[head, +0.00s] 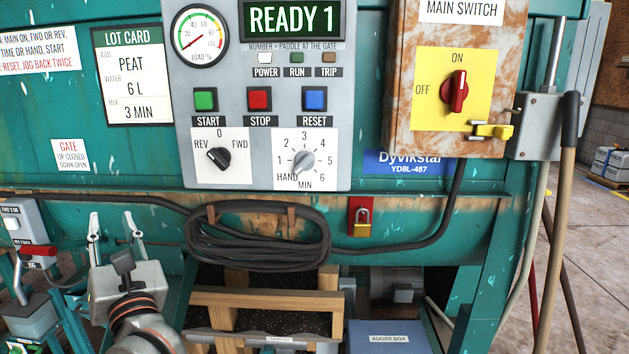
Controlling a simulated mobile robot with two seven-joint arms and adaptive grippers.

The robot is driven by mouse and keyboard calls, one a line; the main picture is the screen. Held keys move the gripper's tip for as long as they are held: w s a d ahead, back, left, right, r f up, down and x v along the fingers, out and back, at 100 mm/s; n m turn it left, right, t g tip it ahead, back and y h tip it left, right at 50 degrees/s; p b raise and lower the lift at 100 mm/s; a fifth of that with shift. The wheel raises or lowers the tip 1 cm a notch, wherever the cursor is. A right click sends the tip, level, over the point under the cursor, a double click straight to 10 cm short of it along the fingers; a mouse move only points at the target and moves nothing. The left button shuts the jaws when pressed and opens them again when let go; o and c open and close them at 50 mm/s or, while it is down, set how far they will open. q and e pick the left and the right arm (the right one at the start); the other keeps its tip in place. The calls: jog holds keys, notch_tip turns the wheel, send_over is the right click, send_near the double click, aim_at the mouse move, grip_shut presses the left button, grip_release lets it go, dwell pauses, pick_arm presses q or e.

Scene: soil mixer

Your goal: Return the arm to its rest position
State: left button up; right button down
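My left gripper (115,226) is at the lower left, in front of the teal mixer's lower body. Its two pale fingers point up and stand apart, with nothing visible between them. The orange-and-grey wrist comes up from the bottom edge. The gripper is below the control panel (263,180) and appears clear of its controls. My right gripper is not in view. The display (292,19) reads READY 1. The red main switch knob (459,91) stands upright at ON. The timer knob (304,161) points toward HAND. The black direction selector (218,158) is tilted; its exact setting is unclear.
A coiled black hose (258,237) hangs right of my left gripper. A wooden frame (265,299) and a blue auger box (389,337) are low in front.

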pick_arm(q)
jog(key=s+d+f+m+t+h, duration=0.2)
jog(key=d+f+m+h, duration=0.6)
jog(key=f+m, duration=0.6)
jog(key=s+d+f+m+t+h, duration=0.1)
jog(key=s+d+f+m+h, duration=0.2)
jog(key=d+f+m+h, duration=1.05)
jog(key=s+a+f+m+g+y, duration=0.2)
jog(key=s+f+m, duration=0.3)
jog(key=f, duration=0.3)
jog(key=s+a+f+m+g+y, duration=0.1)
jog(key=s+f+m+g, duration=0.3)
jog(key=f, duration=0.5)
jog(key=s+a+f+m+g+y, duration=0.2)
jog(key=s+a+f+m+g, duration=0.1)
jog(key=s+f+m, duration=0.5)
jog(key=shift+f+g+y, duration=0.35)
jog(key=shift+f+g, duration=0.1)
jog(key=shift+g, duration=0.05)
jog(key=shift+r, duration=0.1)
